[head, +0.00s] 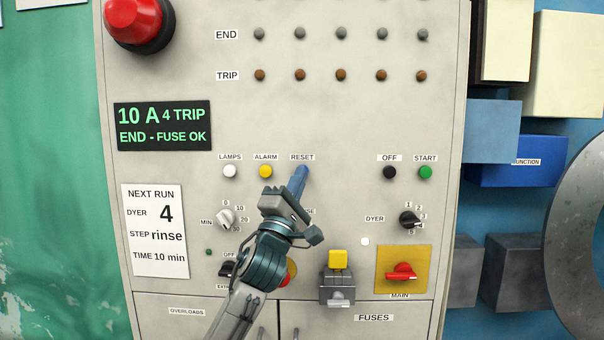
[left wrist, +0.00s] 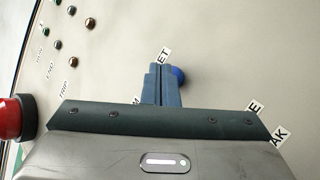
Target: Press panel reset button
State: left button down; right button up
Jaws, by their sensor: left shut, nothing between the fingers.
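The blue reset button (left wrist: 179,76) shows in the left wrist view just to the right of my fingertips, partly hidden by them. In the head view it lies under the RESET label (head: 302,157), where my blue fingers cover most or all of it. My left gripper (head: 301,172) is shut and empty, with its fingertips at the button's spot. The fingers also show in the left wrist view (left wrist: 158,70). I cannot tell whether the tips touch the button. My right gripper is not in view.
A yellow alarm button (head: 265,172) and a white lamps button (head: 230,171) sit left of my fingers. A black off button (head: 389,172) and a green start button (head: 425,172) sit to the right. A large red button (head: 133,20) is at upper left.

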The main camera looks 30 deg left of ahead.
pick_arm(q)
jog(key=shift+w+a+b, duration=0.25)
jog(key=shift+w+b, duration=0.15)
jog(key=shift+w, duration=0.05)
dwell(0.3)
jog(key=shift+s+d, duration=0.1)
jog(key=shift+s, duration=0.05)
jog(key=shift+s+d+b, duration=0.35)
jog(key=shift+s+b, duration=0.1)
jog(key=shift+s, duration=0.15)
jog(key=shift+s+d+b, duration=0.2)
jog(key=shift+s+d, duration=0.25)
jog(key=shift+s, duration=0.25)
jog(key=shift+s+d+b, duration=0.15)
jog(key=shift+s+d, duration=0.3)
jog(key=shift+s, duration=0.3)
jog(key=shift+s+d+b, duration=0.2)
jog(key=shift+s+d, duration=0.25)
jog(key=shift+s, duration=0.25)
